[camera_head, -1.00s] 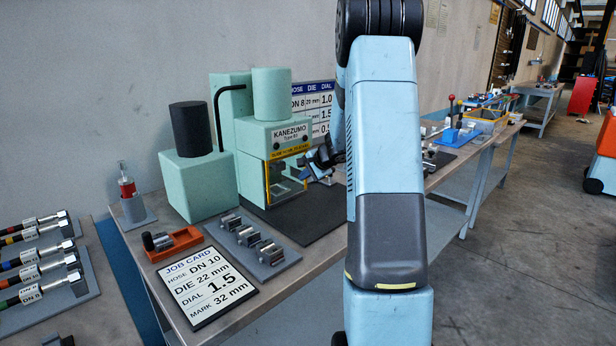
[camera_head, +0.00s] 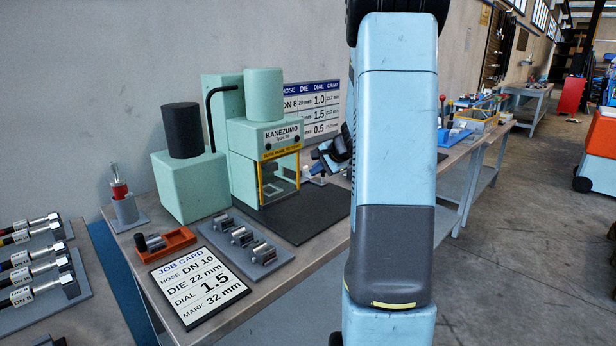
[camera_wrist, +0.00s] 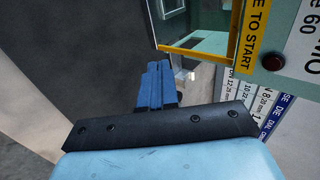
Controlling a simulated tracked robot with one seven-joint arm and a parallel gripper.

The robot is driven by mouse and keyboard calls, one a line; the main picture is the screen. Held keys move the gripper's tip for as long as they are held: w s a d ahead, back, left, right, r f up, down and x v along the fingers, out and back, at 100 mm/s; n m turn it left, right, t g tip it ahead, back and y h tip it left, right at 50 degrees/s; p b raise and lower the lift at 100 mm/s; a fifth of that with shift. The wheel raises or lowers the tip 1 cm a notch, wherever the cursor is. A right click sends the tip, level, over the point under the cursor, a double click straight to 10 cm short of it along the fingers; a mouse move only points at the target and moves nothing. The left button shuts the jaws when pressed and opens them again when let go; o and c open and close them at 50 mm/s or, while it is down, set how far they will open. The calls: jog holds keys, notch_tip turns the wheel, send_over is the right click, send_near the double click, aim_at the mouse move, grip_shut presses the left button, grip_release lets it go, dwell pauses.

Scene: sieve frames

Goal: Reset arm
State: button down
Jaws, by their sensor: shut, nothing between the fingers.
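My arm stands upright in the middle of the head view and hides part of the bench behind it. My gripper (camera_wrist: 156,68) shows in the wrist view with its two blue fingers side by side, shut and empty. In the head view the gripper (camera_head: 318,166) sticks out left of the arm, beside the front right of the green press (camera_head: 273,134). In the wrist view the press's yellow-edged guard (camera_wrist: 197,52) is just beyond the fingertips. I cannot tell the exact gap.
A job card (camera_head: 199,286), a grey rack with several dies (camera_head: 268,258) and an orange tray (camera_head: 182,244) lie on the bench front. A hose rack (camera_head: 78,275) is at left. The dark mat (camera_head: 305,220) is bare. Open floor lies at right.

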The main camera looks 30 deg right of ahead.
jog(key=shift+v, duration=1.3)
jog(key=s+a+r+n+g, duration=0.1)
jog(key=s+a+r+n, duration=0.25)
jog(key=a, duration=0.25)
jog(key=s+a+r+n+g+y, duration=0.1)
jog(key=s+a+r+n, duration=0.1)
jog(key=s+a, duration=0.35)
jog(key=s+a+r+n+g, duration=0.1)
jog(key=s+a+r+n, duration=0.15)
jog(key=a, duration=0.45)
jog(key=s+a+r+n+h, duration=0.1)
jog(key=s+a+n, duration=0.2)
jog(key=s, duration=0.7)
jog(key=s+a+r+n+h, duration=0.1)
jog(key=s+a+n, duration=0.3)
jog(key=s, duration=0.6)
jog(key=shift+s+h, duration=0.4)
jog(key=shift+h, duration=0.3)
jog(key=shift+a, duration=0.1)
